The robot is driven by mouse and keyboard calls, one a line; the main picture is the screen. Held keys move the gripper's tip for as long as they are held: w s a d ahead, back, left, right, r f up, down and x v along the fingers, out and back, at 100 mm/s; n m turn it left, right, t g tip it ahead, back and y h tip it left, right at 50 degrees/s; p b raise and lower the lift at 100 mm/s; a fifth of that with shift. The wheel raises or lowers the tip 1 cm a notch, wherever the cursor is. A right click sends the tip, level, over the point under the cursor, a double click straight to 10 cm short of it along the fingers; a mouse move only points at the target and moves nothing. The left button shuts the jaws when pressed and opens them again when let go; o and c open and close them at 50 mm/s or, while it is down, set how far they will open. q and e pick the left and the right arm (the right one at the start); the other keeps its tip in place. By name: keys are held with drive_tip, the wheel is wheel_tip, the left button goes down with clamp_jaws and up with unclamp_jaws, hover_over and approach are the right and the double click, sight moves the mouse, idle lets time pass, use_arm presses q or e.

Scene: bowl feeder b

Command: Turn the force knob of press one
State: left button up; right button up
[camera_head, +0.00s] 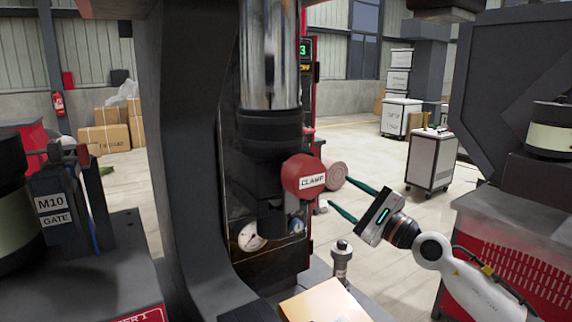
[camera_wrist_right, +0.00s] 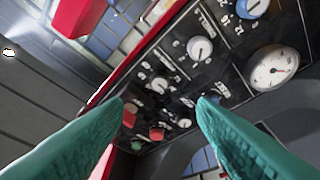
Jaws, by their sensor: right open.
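The press (camera_head: 190,150) stands in the middle of the head view, with a shiny ram above a dark tool. Its dark control panel (camera_wrist_right: 225,45) fills much of the right wrist view, tilted. It carries a white knob (camera_wrist_right: 200,48), a second white knob (camera_wrist_right: 159,85), a blue knob (camera_wrist_right: 250,8) and a round gauge (camera_wrist_right: 272,68). The labels are too small to read, so I cannot tell which is the force knob. My right gripper (camera_head: 337,190) is open, its green fingers pointing at the press from the right. In the wrist view the fingers (camera_wrist_right: 160,103) are apart, with panel controls visible between them.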

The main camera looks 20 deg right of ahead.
use_arm(q)
drive_tip(key=shift+a+r+p, duration=0.1)
drive_tip(key=shift+r+p, duration=2.25)
use_arm(e)
drive_tip(key=x, duration=1.2)
drive_tip(key=shift+w+r, duration=0.2)
drive_tip(key=shift+c, duration=0.2)
drive_tip(key=shift+a, duration=0.1)
drive_tip(key=c, duration=0.9)
use_arm(q)
drive_tip(key=shift+s, duration=0.1)
use_arm(e)
drive_tip(key=shift+c, duration=0.2)
use_arm(q)
drive_tip(key=shift+r, duration=0.15)
